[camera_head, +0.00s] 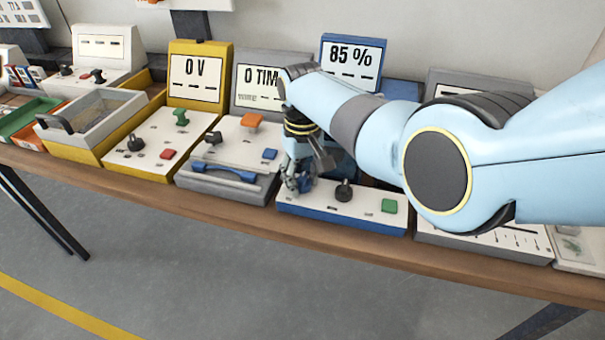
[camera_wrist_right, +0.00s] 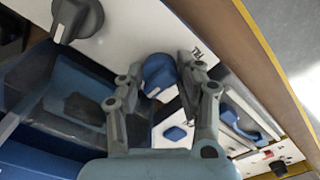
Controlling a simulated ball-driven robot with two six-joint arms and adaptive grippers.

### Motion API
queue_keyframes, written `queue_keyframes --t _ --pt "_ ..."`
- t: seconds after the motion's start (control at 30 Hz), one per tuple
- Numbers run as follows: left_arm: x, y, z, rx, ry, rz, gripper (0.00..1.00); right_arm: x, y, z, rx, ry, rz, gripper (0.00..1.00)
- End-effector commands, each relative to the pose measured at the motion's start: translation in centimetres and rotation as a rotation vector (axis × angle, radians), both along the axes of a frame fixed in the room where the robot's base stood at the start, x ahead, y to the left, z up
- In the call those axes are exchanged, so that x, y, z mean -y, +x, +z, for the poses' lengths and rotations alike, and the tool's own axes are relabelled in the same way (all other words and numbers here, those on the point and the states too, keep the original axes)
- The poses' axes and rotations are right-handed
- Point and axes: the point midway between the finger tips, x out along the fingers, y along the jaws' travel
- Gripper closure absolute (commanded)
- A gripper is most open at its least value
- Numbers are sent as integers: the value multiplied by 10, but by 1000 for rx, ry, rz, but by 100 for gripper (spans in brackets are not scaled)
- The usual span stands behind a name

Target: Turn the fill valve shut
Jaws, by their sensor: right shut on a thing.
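A blue knob (camera_wrist_right: 158,74), the fill valve by its place beside a partly hidden printed label, sits on a white panel in the right wrist view. A pale pointer mark shows on it. My right gripper (camera_wrist_right: 160,85) has its two grey fingers on either side of the knob and is shut on it. In the head view my right gripper (camera_head: 300,182) reaches down to the left end of the blue-based station (camera_head: 340,222) and mostly hides the knob. The display behind this station (camera_head: 352,54) reads 85 %. My left gripper is not in view.
A black knob (camera_head: 343,190) and a green button (camera_head: 389,206) stand to the right on the same panel. At left is a station with a blue handle (camera_head: 222,173), then a yellow station (camera_head: 115,160). My right arm covers part of the bench's right side.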

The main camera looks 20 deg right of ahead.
Motion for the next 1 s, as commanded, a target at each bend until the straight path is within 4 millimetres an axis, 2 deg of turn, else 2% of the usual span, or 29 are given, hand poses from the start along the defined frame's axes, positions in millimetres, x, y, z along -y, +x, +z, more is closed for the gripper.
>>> queue_keyframes --t 0.6,0.63,0.8,1.0 --pt "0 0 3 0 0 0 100 0 1 1 3 1 54 97" --pt "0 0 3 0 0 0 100 0 1 1 3 1 54 64" --pt "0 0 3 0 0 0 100 0 1 0 2 0 53 41" --pt "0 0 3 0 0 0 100 0 0 0 1 0 53 41"
